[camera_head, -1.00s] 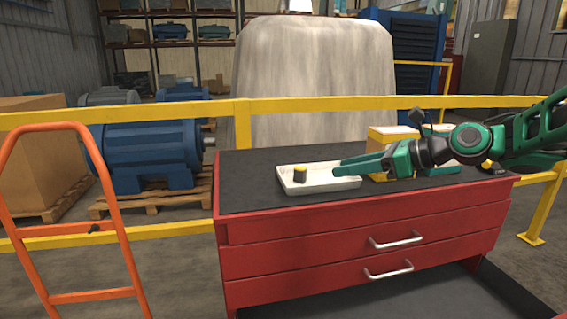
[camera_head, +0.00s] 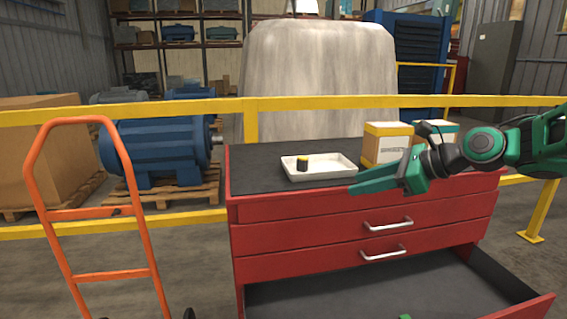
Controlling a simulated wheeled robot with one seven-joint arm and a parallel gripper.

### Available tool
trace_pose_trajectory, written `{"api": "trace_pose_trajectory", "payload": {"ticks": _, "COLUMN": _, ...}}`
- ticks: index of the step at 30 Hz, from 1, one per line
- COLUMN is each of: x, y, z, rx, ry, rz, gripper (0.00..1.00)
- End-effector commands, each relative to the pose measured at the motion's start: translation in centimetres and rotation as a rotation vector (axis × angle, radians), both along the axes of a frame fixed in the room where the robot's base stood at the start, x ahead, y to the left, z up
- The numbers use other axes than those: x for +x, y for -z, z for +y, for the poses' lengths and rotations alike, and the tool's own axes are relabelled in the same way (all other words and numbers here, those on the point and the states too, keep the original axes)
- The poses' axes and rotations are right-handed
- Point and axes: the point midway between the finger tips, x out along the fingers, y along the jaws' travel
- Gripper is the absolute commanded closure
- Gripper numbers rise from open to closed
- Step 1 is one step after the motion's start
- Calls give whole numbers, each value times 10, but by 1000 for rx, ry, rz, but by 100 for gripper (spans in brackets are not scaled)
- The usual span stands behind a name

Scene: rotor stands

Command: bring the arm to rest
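My gripper (camera_head: 356,189) is green and reaches in from the right, its fingers pointing left in front of the top front edge of the red tool cabinet (camera_head: 290,222). Its fingers overlap in this view, so their opening does not show. No object is visible at the fingertips. A white tray (camera_head: 340,171) lies on the cabinet's dark top, left of and behind my gripper.
Two boxes with yellow or green bands, a nearer one (camera_head: 388,146) and another (camera_head: 437,131), stand behind my arm. The bottom drawer (camera_head: 400,290) is open, with a green thing at its lower edge. An orange hand truck (camera_head: 147,245) stands left. A yellow rail (camera_head: 300,104) runs behind.

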Motion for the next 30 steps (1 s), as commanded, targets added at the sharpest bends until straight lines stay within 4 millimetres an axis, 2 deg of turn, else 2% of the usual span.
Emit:
{"api": "trace_pose_trajectory", "payload": {"ticks": 8, "x": -21, "y": 34, "z": -29, "rx": -280, "ry": -80, "rz": -84, "gripper": 65}}
{"api": "trace_pose_trajectory", "payload": {"ticks": 14, "x": -59, "y": 69, "z": -75, "rx": -602, "ry": -224, "rz": -138, "gripper": 65}}
{"api": "trace_pose_trajectory", "payload": {"ticks": 18, "x": -97, "y": 91, "z": -111, "rx": -812, "ry": -374, "rz": -144, "gripper": 65}}
{"api": "trace_pose_trajectory", "payload": {"ticks": 23, "x": -148, "y": 112, "z": -149, "rx": -995, "ry": -575, "rz": -125, "gripper": 65}}
{"api": "trace_pose_trajectory", "payload": {"ticks": 30, "x": -238, "y": 135, "z": -191, "rx": -1137, "ry": -918, "rz": -80, "gripper": 65}}
